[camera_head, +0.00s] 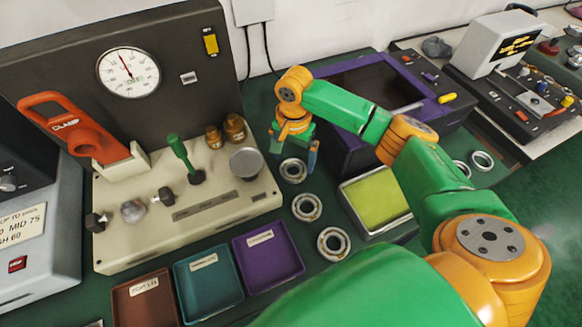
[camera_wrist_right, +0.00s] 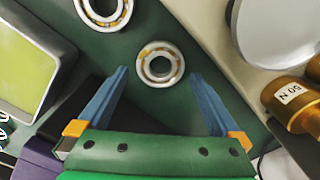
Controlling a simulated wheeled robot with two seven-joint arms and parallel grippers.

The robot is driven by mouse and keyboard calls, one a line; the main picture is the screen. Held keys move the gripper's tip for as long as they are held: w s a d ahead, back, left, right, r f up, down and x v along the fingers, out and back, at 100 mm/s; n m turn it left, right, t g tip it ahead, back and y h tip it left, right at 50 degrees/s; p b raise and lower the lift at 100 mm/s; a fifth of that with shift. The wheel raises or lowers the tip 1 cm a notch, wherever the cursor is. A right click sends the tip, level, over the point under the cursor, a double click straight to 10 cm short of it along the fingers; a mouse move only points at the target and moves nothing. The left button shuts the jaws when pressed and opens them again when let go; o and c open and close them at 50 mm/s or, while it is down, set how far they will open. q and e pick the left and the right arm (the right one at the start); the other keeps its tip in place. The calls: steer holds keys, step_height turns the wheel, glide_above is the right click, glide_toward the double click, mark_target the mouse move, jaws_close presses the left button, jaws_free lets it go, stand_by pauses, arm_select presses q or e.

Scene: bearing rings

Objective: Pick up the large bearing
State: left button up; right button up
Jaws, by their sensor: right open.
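Three bearing rings lie in a row on the green bench: the far one (camera_head: 293,181), the middle one (camera_head: 307,218) and the near one (camera_head: 333,255). The near one looks largest, but it is also closest to the head camera. My right gripper (camera_head: 294,155) is open, pointing down by the far ring. In the right wrist view the open fingers (camera_wrist_right: 158,74) stand either side of the far ring (camera_wrist_right: 160,81), which lies between and slightly beyond the tips, apart from both. Another ring (camera_wrist_right: 104,22) shows at the top edge. My left gripper is not in view.
A beige test machine (camera_head: 225,205) with a round metal plate (camera_head: 246,163) stands left of the gripper. A yellow-green pad in a metal frame (camera_head: 376,200) and a purple-edged screen unit (camera_head: 345,152) are right. Brown, teal and purple trays (camera_head: 268,256) stand in front.

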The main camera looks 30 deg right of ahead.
mark_target(293, 173)
steer(key=f, duration=0.3)
steer(key=shift+s, duration=0.25)
steer(key=shift+s+a+f, duration=0.1)
steer(key=shift+f, duration=0.1)
steer(key=shift+w+f, duration=0.15)
steer(key=shift+w, duration=0.15)
steer(key=shift+w+d, duration=0.1)
steer(key=shift+d, duration=0.15)
steer(key=c, duration=0.7)
steer(key=shift+a, duration=0.2)
steer(key=c, duration=0.8)
